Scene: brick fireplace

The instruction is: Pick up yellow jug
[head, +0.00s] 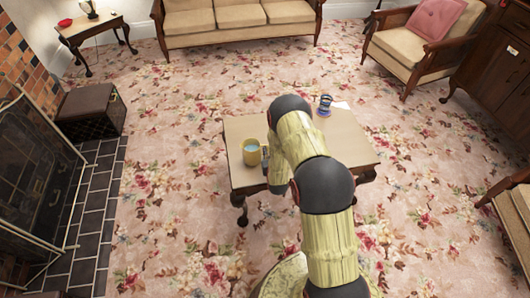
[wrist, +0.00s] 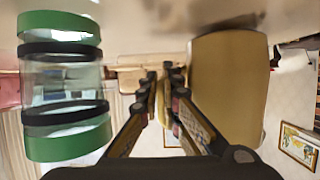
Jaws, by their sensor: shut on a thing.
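The yellow jug (head: 251,154) is at the left part of the small wooden table (head: 238,128), upright, with a pale bluish inside. It also shows large and tan-yellow at the right of the wrist view (wrist: 230,88). My gripper (wrist: 163,78) is beside the jug, its fingers close together around a narrow yellowish part, seemingly the handle. In the head view my arm hides most of the gripper. I cannot tell whether the jug touches the tabletop.
A clear jar with green ends (wrist: 62,85) stands close on the other side of my fingers in the wrist view. A small blue object (head: 325,105) and white paper (head: 342,105) lie at the table's back. Sofa, armchair and fireplace stand apart; carpet around is clear.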

